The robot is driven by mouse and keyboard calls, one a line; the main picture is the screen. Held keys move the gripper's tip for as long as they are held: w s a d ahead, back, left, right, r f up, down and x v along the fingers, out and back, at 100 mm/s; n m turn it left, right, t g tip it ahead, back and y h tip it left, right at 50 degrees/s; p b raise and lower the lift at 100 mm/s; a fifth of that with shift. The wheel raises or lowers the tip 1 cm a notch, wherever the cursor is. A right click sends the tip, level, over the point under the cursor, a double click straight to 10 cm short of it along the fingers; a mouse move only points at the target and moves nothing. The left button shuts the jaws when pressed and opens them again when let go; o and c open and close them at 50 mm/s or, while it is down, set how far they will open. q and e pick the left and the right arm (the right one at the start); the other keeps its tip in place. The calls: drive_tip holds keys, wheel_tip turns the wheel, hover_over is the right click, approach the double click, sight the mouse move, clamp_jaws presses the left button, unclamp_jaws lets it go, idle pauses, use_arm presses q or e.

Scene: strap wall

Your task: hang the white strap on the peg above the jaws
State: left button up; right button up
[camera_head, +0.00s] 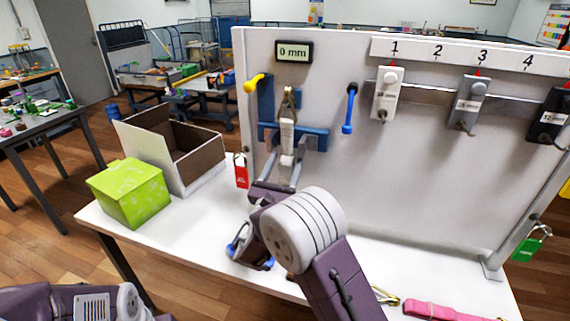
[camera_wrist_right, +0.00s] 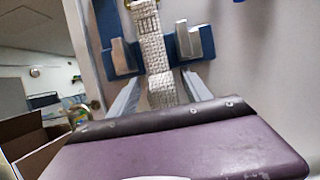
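The white strap (camera_head: 287,135) hangs upright against the panel from a brass clip (camera_head: 290,100). It also shows as a woven pale band in the right wrist view (camera_wrist_right: 153,45). The blue jaws (camera_head: 305,137) are behind the strap's lower part, with grey blocks on both sides of it in the wrist view. I cannot make out the peg behind the clip. My right gripper (camera_head: 284,174) is at the strap's lower end, its two fingers apart on either side of the strap, with gaps visible. The strap's bottom end is hidden by the gripper body.
A display reading 0 mm (camera_head: 293,51) is above. Tagged hangers line the right. An open box (camera_head: 190,165), green box (camera_head: 130,193) and pink strap (camera_head: 440,311) are on the table.

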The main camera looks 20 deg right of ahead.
drive_tip(key=b+v, duration=0.1)
drive_tip(key=v, duration=0.8)
drive_tip(key=s+d+f+m+g+h+p, duration=0.1)
drive_tip(key=s+d+f+m+g, duration=0.1)
drive_tip(key=d+m+g, duration=0.3)
drive_tip(key=s+d+f+m+g+h+p, duration=0.1)
drive_tip(key=s+d+f+g+h, duration=0.1)
drive_tip(key=s+d+g, duration=0.3)
drive_tip(key=s+d+f+m+g+y+p, duration=0.2)
drive_tip(key=s+d+f+m+g+y, duration=0.2)
drive_tip(key=s+d+f+m+g, duration=0.5)
drive_tip(key=s+a+f+m+g+y+p, duration=0.1)
drive_tip(key=s+a+f+m+y+p, duration=0.15)
drive_tip(key=s+a+m+y, duration=0.5)
drive_tip(key=w+a+m+t+y, duration=0.2)
drive_tip(key=w+a+m+y, duration=0.1)
drive_tip(key=a+m, duration=0.3)
drive_tip(key=shift+a+r+m+t+y+p, duration=0.2)
drive_tip(key=shift+r+m+t+y+p, duration=0.15)
drive_tip(key=shift+m+t+y+p, duration=0.15)
drive_tip(key=shift+s, duration=0.1)
drive_tip(key=shift+c, duration=0.4)
